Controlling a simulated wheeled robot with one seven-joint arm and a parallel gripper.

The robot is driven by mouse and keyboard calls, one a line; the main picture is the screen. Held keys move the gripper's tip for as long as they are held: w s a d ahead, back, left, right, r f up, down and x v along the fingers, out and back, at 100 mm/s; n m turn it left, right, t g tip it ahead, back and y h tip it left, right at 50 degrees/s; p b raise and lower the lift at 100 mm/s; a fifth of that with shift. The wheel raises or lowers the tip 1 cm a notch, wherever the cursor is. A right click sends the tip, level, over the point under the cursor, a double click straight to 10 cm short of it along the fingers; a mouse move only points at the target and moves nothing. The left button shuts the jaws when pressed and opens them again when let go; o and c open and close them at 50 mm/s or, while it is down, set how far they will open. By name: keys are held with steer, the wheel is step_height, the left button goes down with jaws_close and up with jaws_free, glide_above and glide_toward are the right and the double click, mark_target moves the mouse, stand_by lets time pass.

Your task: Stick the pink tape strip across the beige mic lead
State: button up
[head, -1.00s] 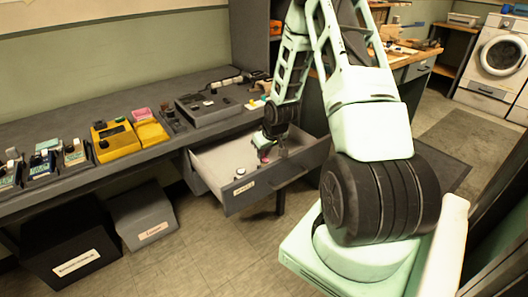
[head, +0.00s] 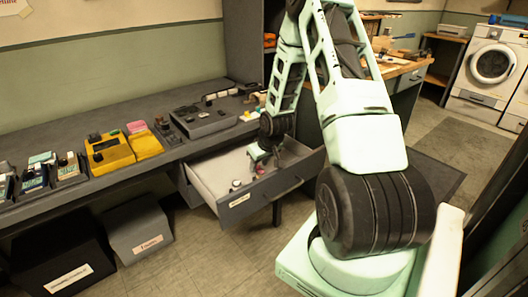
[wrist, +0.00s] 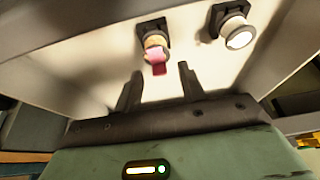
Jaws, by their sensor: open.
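The pink tape strip (wrist: 158,69) shows in the wrist view, hanging from the front of a small tan round piece on a black holder (wrist: 153,36) in the open drawer. My gripper (wrist: 160,88) is open and empty. Its two dark fingers stand left and right of the strip's lower end, with a gap on both sides. In the head view my gripper (head: 257,156) is low over the drawer, and its fingers are hard to make out. I cannot make out the beige mic lead in either view.
The grey drawer (head: 240,200) is open below the bench, its walls close around my gripper. A second black holder with a white round face (wrist: 238,39) is right of the strip. A yellow box (head: 108,152) and several small devices stand on the bench (head: 75,137).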

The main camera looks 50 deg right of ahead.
steer(key=p+v, duration=0.3)
steer(key=v, duration=1.4)
steer(key=shift+p, duration=0.35)
steer(key=shift+f, duration=0.1)
